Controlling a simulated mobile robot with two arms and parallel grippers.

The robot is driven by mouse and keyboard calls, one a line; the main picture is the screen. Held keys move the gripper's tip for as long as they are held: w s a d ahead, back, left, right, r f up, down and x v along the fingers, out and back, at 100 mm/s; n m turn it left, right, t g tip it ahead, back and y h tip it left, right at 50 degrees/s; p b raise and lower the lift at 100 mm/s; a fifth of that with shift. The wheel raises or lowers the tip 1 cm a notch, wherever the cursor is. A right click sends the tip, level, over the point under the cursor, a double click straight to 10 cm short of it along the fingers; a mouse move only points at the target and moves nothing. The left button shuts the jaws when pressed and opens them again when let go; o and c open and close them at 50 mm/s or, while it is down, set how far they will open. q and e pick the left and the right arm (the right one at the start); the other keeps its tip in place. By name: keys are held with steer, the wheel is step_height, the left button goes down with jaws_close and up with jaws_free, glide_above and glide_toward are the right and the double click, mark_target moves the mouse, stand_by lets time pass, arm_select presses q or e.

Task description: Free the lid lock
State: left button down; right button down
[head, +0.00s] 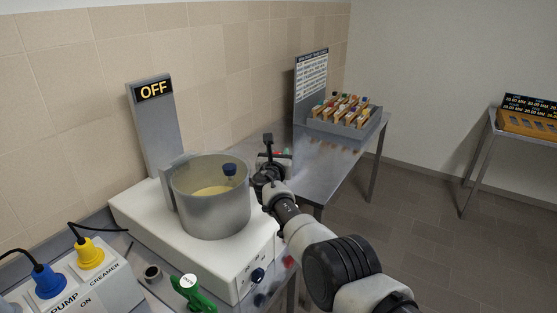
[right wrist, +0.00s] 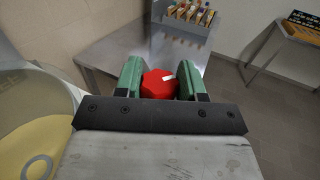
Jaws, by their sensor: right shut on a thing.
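A red faceted knob-like piece (right wrist: 158,84) with a white mark sits between the green fingers of my right gripper (right wrist: 160,76) in the right wrist view. The fingers are shut on it from both sides. In the head view my right gripper (head: 282,153) is just right of the metal pot (head: 210,212), above and behind the white base's right end; its fingers are small there and mostly hidden. I cannot tell whether the red piece is attached to anything, and no lid lock can be made out otherwise. My left gripper is not in view.
The pot holds yellow liquid and a dark-blue-capped piece (head: 230,169), on a white base (head: 160,231) below an OFF display (head: 154,90). Blue (head: 47,281) and yellow (head: 90,253) plugs and a green item (head: 190,291) are in front. A steel table (head: 328,155) bears a rack (head: 346,116).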

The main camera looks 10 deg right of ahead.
steer(key=shift+r+h, duration=0.1)
steer(key=shift+h, duration=0.4)
steer(key=shift+r+m, duration=0.1)
steer(key=shift+m, duration=0.2)
steer(key=c, duration=0.7)
jaws_free()
steer(key=shift+o, duration=0.2)
steer(key=shift+d+f, duration=0.1)
steer(key=shift+f, duration=0.1)
